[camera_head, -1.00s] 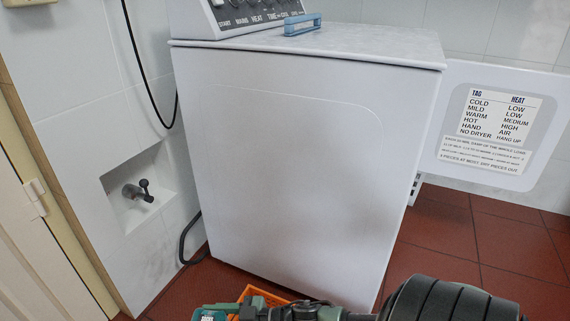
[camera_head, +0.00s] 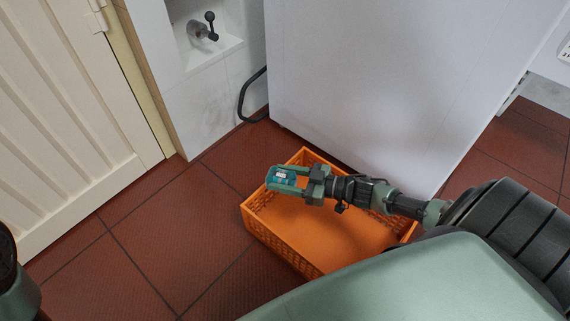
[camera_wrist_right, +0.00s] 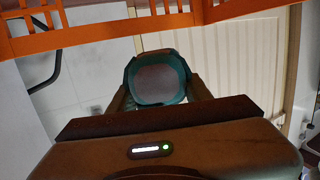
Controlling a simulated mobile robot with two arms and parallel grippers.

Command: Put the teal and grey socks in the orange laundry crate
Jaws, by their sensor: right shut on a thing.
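The orange laundry crate (camera_head: 272,243) stands on the floor in the head view, and its visible inside is bare. In the right wrist view the teal bundle (camera_wrist_right: 158,80) sits between the fingers, with a greyish middle, and the orange crate lattice (camera_wrist_right: 85,36) crosses the top. My right arm hides part of the crate. I see no separate grey sock. My left gripper is not in view.
A white dryer (camera_head: 390,80) stands close behind the crate. A tap (camera_head: 203,28) sits in a wall niche, with a dark hose (camera_head: 243,103) beside it. A cream slatted door (camera_head: 60,110) is at the left. The red tiled floor (camera_head: 150,240) left of the crate is clear.

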